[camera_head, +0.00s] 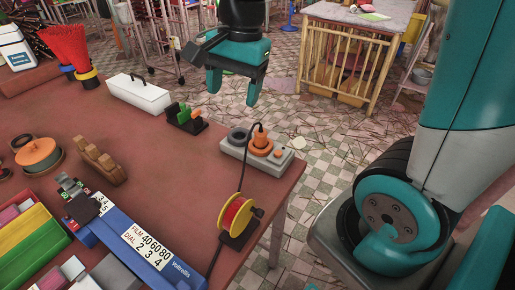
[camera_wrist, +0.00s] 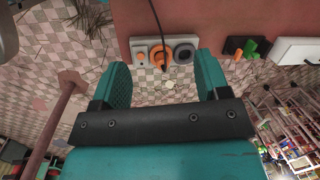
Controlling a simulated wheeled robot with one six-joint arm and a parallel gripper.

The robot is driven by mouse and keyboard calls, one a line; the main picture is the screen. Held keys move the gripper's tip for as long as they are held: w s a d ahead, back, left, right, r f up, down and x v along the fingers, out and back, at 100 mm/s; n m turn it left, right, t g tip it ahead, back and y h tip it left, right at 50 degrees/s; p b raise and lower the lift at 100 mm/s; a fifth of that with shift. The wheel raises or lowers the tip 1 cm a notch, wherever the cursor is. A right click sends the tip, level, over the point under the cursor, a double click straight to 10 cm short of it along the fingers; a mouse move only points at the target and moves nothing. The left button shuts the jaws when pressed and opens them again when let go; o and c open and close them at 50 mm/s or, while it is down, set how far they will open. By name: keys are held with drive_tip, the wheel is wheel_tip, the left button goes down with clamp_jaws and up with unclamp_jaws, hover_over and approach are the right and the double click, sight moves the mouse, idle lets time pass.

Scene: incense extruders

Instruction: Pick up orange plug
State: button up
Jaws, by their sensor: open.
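The orange plug (camera_head: 261,140) sits in a socket of the grey power strip (camera_head: 236,148) near the right edge of the red table, with a black cord rising from it. In the wrist view the orange plug (camera_wrist: 160,56) shows beyond and between my fingers, on the power strip (camera_wrist: 141,45). My gripper (camera_head: 232,95) is open and empty, in the air above and behind the strip, apart from the plug. It also shows in the wrist view (camera_wrist: 162,78), with one teal finger on each side.
A yellow-flanged red spool (camera_head: 236,217) stands in front of the strip. A small stand with green and orange pieces (camera_head: 184,117) and a white box (camera_head: 139,94) are to the left. A blue device (camera_head: 129,240) lies at the front. Bare tabletop lies between.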

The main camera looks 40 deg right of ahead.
drive_tip(key=w+d+f+m+h+b, duration=0.1)
drive_tip(key=w+d+f+m+b, duration=0.1)
drive_tip(key=w+d+f+m, duration=0.45)
drive_tip(key=m+b, duration=0.1)
drive_tip(key=m, duration=1)
hover_over(260, 131)
drive_tip(key=shift+g+h, duration=0.3)
drive_tip(key=f, duration=1.1)
drive_tip(key=shift+s+d+f, duration=0.1)
drive_tip(key=shift+s+f, duration=0.1)
drive_tip(key=shift+f, duration=0.05)
drive_tip(key=shift+w+f+p, duration=0.2)
drive_tip(key=shift+f+p, duration=0.65)
drive_tip(key=shift+f, duration=2.2)
drive_tip(key=c, duration=1)
